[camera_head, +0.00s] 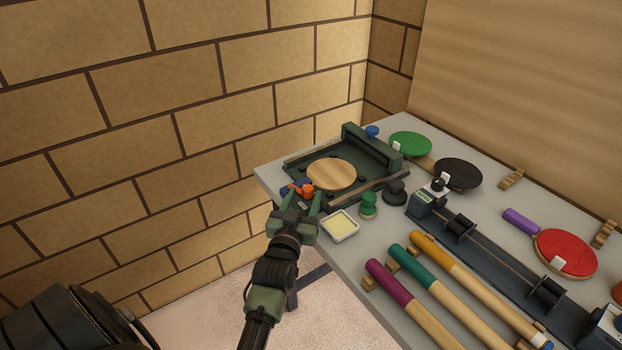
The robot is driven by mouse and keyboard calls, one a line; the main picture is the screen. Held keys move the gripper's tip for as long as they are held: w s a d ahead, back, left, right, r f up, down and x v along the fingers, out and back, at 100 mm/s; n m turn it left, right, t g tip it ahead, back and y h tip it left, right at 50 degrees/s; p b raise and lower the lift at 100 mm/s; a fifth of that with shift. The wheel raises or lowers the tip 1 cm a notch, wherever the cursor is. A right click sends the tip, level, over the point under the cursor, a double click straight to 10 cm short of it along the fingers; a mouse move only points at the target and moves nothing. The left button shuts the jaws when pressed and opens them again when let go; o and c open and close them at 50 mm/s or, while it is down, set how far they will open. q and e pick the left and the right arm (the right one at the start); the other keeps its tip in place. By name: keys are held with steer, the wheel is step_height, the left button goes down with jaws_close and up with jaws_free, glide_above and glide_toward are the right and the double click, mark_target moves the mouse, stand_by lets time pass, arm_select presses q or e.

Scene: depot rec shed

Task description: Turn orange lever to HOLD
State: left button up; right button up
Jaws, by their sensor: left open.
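The orange lever (303,188) is a small bright piece at the front left corner of a dark green fixture (352,128) with a round wooden disc (331,174). A small blue part shows beside the lever. My left gripper (297,201) is open, with its fingers pointing at the lever from the front. It partly covers the lever's base. I cannot tell whether the fingers touch the lever. No HOLD mark can be read here. My right gripper is out of view.
The grey table (379,229) stands beside a brick wall (190,120). A white tray (339,225), a green knob (369,205) and a black knob (395,192) are right of my gripper. Paddles, a dark rail device (488,258) and several coloured handles fill the right side.

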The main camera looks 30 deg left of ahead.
mark_target(300, 188)
arm_select(q)
steer(key=x, duration=0.7)
steer(key=shift+p, duration=0.4)
steer(key=shift+r, duration=0.1)
jaws_close()
